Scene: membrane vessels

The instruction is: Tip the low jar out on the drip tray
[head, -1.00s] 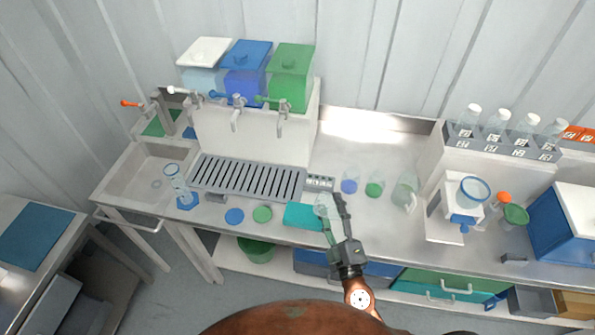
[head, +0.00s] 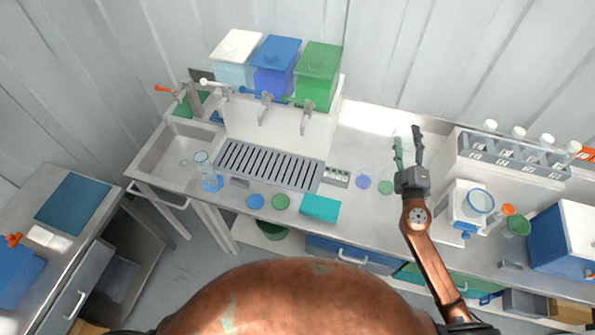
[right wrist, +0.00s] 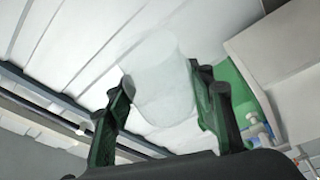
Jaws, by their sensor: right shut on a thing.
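My right gripper (head: 408,150) is shut on a clear, see-through jar (right wrist: 160,80), which I take to be the low jar. In the right wrist view it sits between the two green fingers. In the head view it is a faint pale shape at the fingertips, above the back of the counter. I see no coloured contents in it, and its tilt is hard to tell. The drip tray (head: 268,165) is a grey slatted grate under the taps, well to the left of the gripper. My left gripper is not in view.
A teal block (head: 320,207) lies at the front edge. A measuring cylinder (head: 206,170) stands left of the tray. Taps (head: 265,108) overhang its back. A bottle rack (head: 515,152) is at right.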

